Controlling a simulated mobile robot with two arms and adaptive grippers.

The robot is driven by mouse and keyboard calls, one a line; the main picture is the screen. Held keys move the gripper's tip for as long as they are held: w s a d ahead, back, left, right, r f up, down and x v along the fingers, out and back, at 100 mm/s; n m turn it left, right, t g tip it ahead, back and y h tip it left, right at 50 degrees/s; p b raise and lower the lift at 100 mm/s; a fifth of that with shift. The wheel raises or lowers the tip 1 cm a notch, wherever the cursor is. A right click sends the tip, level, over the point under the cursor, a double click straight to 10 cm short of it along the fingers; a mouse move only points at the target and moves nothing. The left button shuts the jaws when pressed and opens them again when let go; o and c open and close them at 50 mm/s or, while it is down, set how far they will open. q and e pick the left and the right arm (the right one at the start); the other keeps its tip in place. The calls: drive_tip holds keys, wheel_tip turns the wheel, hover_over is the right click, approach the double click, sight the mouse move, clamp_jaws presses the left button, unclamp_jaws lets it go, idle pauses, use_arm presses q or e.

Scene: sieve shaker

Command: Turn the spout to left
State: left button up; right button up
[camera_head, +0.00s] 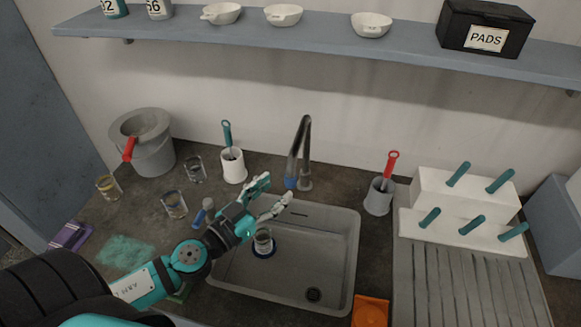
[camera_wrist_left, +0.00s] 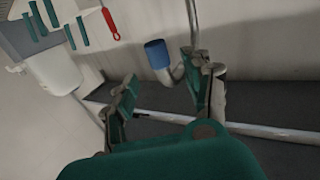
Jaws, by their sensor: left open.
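The grey metal faucet spout (camera_head: 305,135) arches up behind the sink (camera_head: 352,235), and its blue tip (camera_head: 290,183) hangs toward the sink's back edge. My left gripper (camera_head: 275,192) is open over the back left part of the sink, its fingertips close to the blue tip. In the left wrist view, the blue tip (camera_wrist_left: 157,53) and the bent pipe show in the gap between the two fingers of my left gripper (camera_wrist_left: 166,78). I cannot tell whether a finger touches the spout. My right gripper is not in view.
A glass (camera_head: 264,240) stands in the sink below my left gripper. A white holder with a teal brush (camera_head: 233,166) is left of the faucet, and a grey holder with a red brush (camera_head: 379,196) is right. A blue-handled item (camera_head: 203,212) lies by the sink's left edge.

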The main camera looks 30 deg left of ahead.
sight(286, 179)
use_arm(q)
drive_tip(key=p+x, duration=0.2)
drive_tip(key=x, duration=0.3)
drive_tip(key=shift+r, duration=0.15)
drive_tip(key=shift+w+d+p, duration=0.1)
drive_tip(key=shift+w+p, duration=0.2)
drive_tip(key=shift+w, duration=0.25)
drive_tip(key=shift+c, duration=0.2)
clamp_jaws()
drive_tip(key=shift+f, duration=0.2)
